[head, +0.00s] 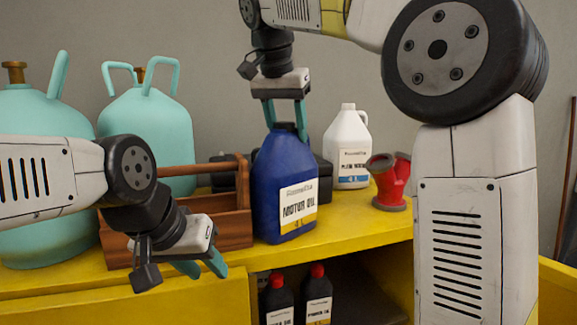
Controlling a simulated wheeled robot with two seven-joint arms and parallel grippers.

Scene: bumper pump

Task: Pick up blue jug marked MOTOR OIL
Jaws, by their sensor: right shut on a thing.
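The blue jug (274,180) marked MOTOR OIL is upright at the front of the yellow shelf (365,230); I cannot tell whether its base touches the shelf. My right gripper (285,128) comes down from above and is shut on the jug's top, with its teal fingers covering the neck and handle area. My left gripper (205,272) hangs low in front of the shelf edge, left of the jug. Its teal fingers point down and right and look slightly apart, with nothing between them.
A wooden toolbox (232,202) and teal gas cylinders (150,130) stand left of the jug. A white jug (347,145), a red pipe fitting (389,183) and a dark case (323,180) are right and behind. Dark bottles (318,298) stand on a lower shelf.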

